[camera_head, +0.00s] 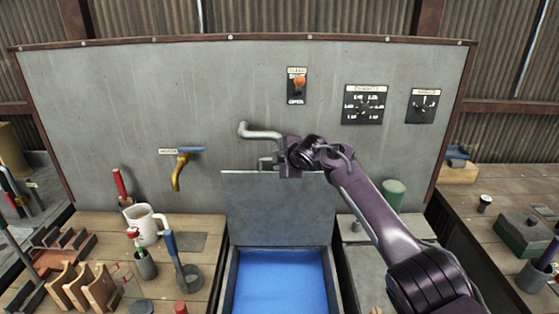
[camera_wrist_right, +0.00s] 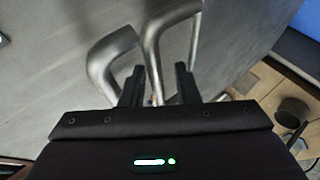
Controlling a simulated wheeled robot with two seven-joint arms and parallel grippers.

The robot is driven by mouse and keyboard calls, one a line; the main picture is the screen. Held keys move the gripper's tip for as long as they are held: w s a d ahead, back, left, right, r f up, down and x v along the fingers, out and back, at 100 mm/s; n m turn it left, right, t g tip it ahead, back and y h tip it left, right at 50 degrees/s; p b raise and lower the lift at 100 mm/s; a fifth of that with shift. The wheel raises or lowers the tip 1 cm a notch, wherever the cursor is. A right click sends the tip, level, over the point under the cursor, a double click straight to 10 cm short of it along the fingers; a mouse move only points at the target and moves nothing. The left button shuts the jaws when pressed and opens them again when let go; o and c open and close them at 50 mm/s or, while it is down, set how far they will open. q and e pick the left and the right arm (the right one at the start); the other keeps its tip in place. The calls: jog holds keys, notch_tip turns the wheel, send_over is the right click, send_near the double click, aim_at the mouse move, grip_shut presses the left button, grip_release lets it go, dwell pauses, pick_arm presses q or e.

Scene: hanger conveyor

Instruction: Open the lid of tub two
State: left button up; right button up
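A grey lid (camera_head: 278,210) stands raised, nearly upright, behind a tub (camera_head: 229,283) holding blue liquid (camera_head: 280,280). No number is readable on the tub. A metal handle (camera_head: 265,164) is at the lid's upper edge. My right gripper (camera_head: 281,164) is at this edge, beside the handle. In the right wrist view, its two fingers (camera_wrist_right: 160,75) stand apart, with the bent metal handle (camera_wrist_right: 153,45) reaching between them and gaps visible beside it. Firm contact cannot be seen. My left gripper is not in view.
A bent pipe (camera_head: 258,132) juts from the grey panel (camera_head: 120,110) just above the lid. A switch (camera_head: 297,86) and labelled dials (camera_head: 365,104) are on the panel. A mug (camera_head: 146,224), tools and wooden racks (camera_head: 85,290) crowd the left bench. A green cylinder (camera_head: 393,194) stands right.

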dwell(0.3)
jog(key=b+v, duration=0.2)
jog(key=v, duration=0.5)
jog(key=shift+s+d+r, duration=0.15)
jog(key=shift+s+r, duration=0.1)
jog(key=shift+s, duration=0.05)
jog(key=shift+f, duration=0.1)
